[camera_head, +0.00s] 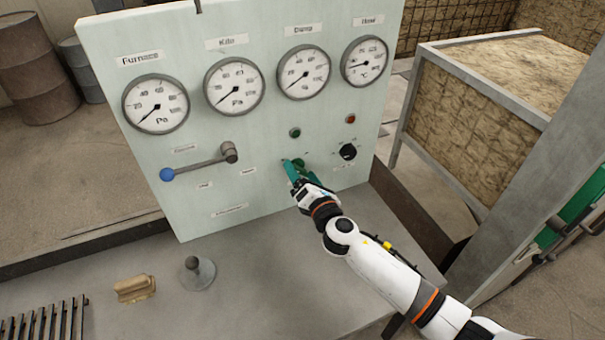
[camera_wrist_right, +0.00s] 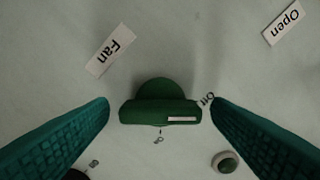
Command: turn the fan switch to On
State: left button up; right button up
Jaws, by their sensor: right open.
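The fan switch is a green knob (camera_wrist_right: 160,112) with a white mark on its right part, beside the "Fan" label (camera_wrist_right: 110,50) in the right wrist view. A small label next to the right finger and another below the knob are hard to read. My right gripper (camera_wrist_right: 160,125) is open, with one teal finger on each side of the knob and a visible gap to each. In the head view the knob (camera_head: 299,162) is partly covered by my right gripper (camera_head: 291,172). My left gripper is out of view.
The upright panel (camera_head: 262,130) carries several gauges, a blue-tipped lever (camera_head: 196,165), a black knob (camera_head: 348,151) and small green (camera_head: 295,132) and red (camera_head: 350,119) buttons. A wooden block (camera_head: 134,288) and a grey knobbed object (camera_head: 197,272) stand on the table.

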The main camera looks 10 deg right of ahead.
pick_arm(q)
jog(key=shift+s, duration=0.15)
pick_arm(e)
jog(key=shift+w, duration=0.1)
jog(key=c, duration=1)
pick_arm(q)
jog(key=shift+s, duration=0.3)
